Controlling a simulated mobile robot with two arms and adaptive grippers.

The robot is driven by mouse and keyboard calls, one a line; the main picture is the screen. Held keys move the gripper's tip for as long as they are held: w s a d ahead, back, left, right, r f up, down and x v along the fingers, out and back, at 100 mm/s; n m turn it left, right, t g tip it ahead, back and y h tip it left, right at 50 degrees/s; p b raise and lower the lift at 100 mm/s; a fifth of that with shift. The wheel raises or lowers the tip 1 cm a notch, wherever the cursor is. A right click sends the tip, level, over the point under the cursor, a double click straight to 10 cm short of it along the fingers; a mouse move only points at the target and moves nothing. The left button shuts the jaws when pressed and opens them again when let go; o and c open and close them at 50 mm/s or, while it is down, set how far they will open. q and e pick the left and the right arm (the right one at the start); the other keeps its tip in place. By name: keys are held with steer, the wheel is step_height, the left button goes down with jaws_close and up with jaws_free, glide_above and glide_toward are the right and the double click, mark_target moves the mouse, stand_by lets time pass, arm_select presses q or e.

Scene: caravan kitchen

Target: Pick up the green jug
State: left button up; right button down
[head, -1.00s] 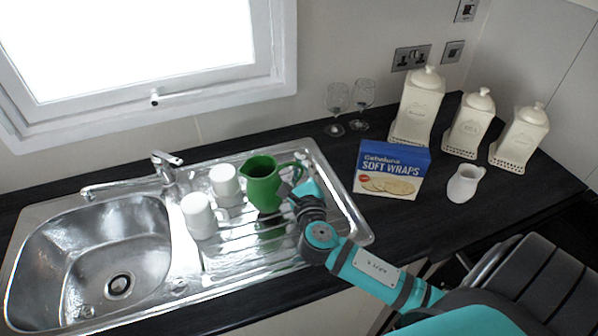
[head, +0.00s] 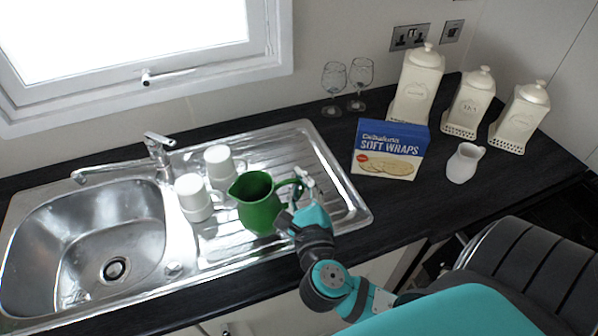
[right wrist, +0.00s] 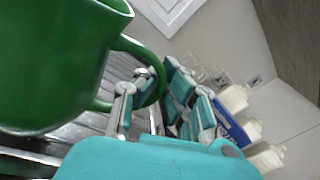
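The green jug (head: 258,204) is over the front part of the sink's metal drainer in the head view, its handle toward the right. I cannot tell for sure whether its base is clear of the drainer. My right gripper (head: 302,193) is at the handle, shut on it. In the right wrist view the jug (right wrist: 55,60) fills the upper left, and its handle passes between the fingertips of my right gripper (right wrist: 157,78). My left gripper is not in view.
Two white mugs (head: 193,198) (head: 220,162) stand on the drainer (head: 345,215) left of the jug. A blue soft wraps box (head: 390,150), a small white jug (head: 464,163), two glasses (head: 333,88) and cream canisters (head: 417,85) stand behind and right. The sink basin (head: 85,250) is empty.

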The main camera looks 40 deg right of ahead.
steer(key=shift+r+b+v, duration=0.2)
steer(key=shift+b+v, duration=0.1)
steer(key=shift+v, duration=1.35)
steer(key=shift+a, duration=0.15)
